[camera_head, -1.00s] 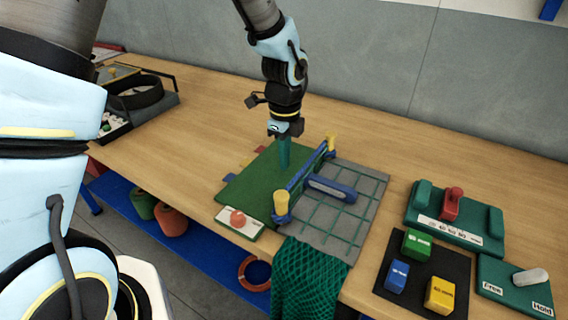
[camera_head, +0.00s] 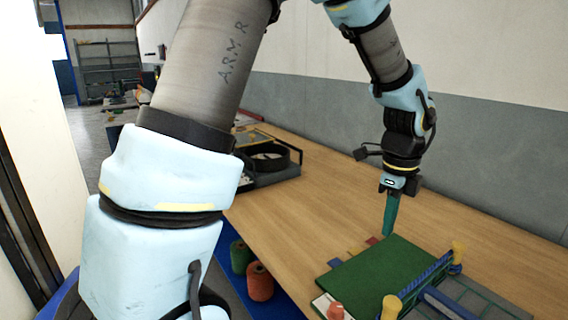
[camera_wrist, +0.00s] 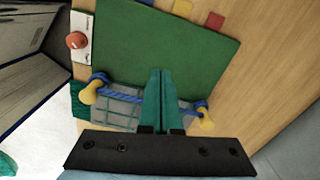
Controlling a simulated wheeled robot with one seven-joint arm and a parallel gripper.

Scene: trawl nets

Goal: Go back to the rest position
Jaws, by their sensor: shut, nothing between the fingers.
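My gripper (camera_head: 390,219) hangs with its teal fingers pointing down above the far edge of the green mat (camera_head: 382,276) in the head view. In the wrist view my gripper (camera_wrist: 161,72) shows its two long teal fingers side by side and shut, with nothing between them. The green mat (camera_wrist: 130,40) lies beyond and below the fingers there. The fingertips appear above the mat, and the exact height is hard to tell.
A blue rope bar with yellow end knobs (camera_head: 457,250) runs along the mat's right side, beside a grey netted board (camera_head: 490,293). A red button (camera_head: 335,311) sits at the mat's front. A black tray (camera_head: 268,160) stands at the back left. Bare wooden table (camera_head: 310,205) lies between.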

